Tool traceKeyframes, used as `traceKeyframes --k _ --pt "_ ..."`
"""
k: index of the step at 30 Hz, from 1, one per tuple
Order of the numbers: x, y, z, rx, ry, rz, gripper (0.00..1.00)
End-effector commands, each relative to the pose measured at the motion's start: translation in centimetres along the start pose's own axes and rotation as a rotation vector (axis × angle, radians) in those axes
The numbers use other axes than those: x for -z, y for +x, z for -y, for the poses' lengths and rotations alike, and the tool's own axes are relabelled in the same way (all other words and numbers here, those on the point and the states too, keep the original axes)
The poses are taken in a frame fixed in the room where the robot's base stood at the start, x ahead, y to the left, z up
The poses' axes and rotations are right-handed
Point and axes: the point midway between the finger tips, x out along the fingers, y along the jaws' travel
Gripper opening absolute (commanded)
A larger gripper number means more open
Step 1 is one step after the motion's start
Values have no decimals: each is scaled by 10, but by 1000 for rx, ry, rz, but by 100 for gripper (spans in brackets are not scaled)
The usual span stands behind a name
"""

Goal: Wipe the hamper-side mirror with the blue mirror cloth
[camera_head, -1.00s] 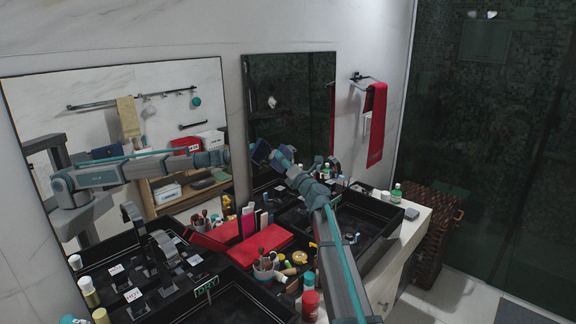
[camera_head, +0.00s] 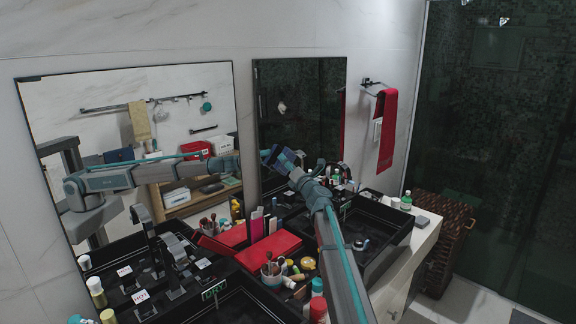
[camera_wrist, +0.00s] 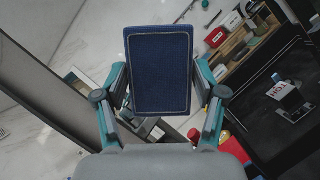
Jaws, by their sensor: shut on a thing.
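The hamper-side mirror (camera_head: 305,100) is the dark tall mirror at the centre of the head view, beside the red towel. The blue mirror cloth (camera_head: 284,157) is at my arm's end, over the mirror's lower left part. In the wrist view the cloth (camera_wrist: 158,72) is a flat, dark blue rectangle with pale stitching. My gripper (camera_wrist: 160,90) is shut on it, one finger at each side. I cannot tell whether the cloth touches the glass. The wicker hamper (camera_head: 445,225) stands right of the counter.
A wider mirror (camera_head: 110,110) hangs to the left. Below, the counter holds two black sinks (camera_head: 375,245), faucets, red cases (camera_head: 268,250), a brush cup (camera_head: 271,272) and several bottles. A red towel (camera_head: 387,130) hangs right of the mirror. Floor shows at the lower right.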

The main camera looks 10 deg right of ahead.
Motion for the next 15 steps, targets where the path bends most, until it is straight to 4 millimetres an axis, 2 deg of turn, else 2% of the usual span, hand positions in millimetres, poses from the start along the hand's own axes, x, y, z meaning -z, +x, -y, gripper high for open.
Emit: traceKeyframes --k 15 --pt "3 7 0 -1 0 0 42"
